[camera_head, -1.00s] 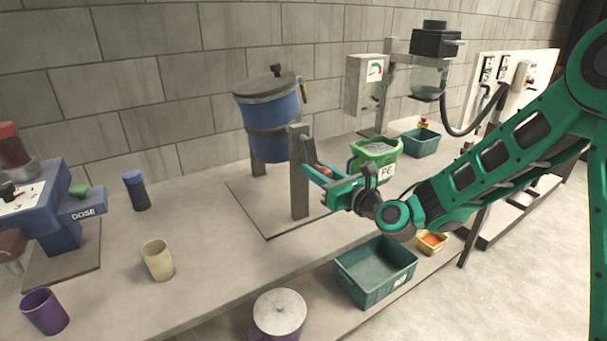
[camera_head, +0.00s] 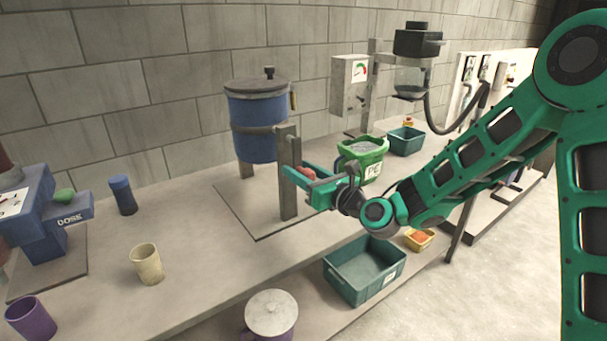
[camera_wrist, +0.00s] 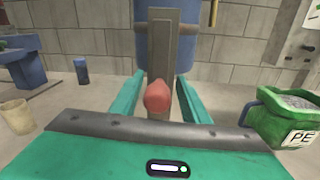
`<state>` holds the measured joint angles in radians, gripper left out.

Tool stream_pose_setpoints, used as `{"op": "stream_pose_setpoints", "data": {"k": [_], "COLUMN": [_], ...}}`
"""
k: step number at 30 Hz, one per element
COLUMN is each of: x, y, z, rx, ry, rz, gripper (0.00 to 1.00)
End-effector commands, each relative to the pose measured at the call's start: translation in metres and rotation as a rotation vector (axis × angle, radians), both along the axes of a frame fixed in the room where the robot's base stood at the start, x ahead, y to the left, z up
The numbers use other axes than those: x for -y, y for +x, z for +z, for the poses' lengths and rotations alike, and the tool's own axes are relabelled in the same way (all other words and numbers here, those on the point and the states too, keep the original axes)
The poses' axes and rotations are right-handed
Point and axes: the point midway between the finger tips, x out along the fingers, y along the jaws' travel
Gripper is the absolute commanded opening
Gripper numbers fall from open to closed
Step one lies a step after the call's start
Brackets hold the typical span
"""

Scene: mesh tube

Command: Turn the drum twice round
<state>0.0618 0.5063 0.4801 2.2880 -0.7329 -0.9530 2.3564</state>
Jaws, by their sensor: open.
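The blue drum (camera_head: 252,128) with a grey lid hangs upright between two grey posts on a base plate (camera_head: 228,208). A red knob (camera_head: 305,173) sits at the near post (camera_head: 288,180). In the wrist view the red knob (camera_wrist: 158,96) stands between my gripper's two green fingers, with a gap on each side. My gripper (camera_head: 296,173) is open around the knob. The drum (camera_wrist: 188,50) shows behind the post in the wrist view. The knob's link to the drum is hidden by the post.
A green bin marked PE (camera_head: 362,152) stands close behind my gripper. A teal tray (camera_head: 365,270), a beige cup (camera_head: 147,264), a lidded pot (camera_head: 271,314) and a blue DOSE machine (camera_head: 45,215) are around. The bench between cup and base plate is clear.

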Motion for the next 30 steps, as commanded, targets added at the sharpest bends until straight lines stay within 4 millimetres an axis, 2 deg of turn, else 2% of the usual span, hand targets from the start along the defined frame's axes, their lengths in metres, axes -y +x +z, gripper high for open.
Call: {"op": "stream_pose_setpoints", "data": {"k": [5, 18, 24, 30], "x": [0.01, 0.063, 0.073, 0.075], "y": [-0.009, -0.062, -0.073, -0.076], "z": [-0.001, -0.002, -0.001, 0.0], "rx": [-0.003, -0.006, -0.004, -0.001], "ry": [-0.002, 0.0, 0.001, 0.0], "rz": [-0.002, -0.003, -0.001, 0.0], "gripper": [0.42, 0.42, 0.42, 0.42]}}
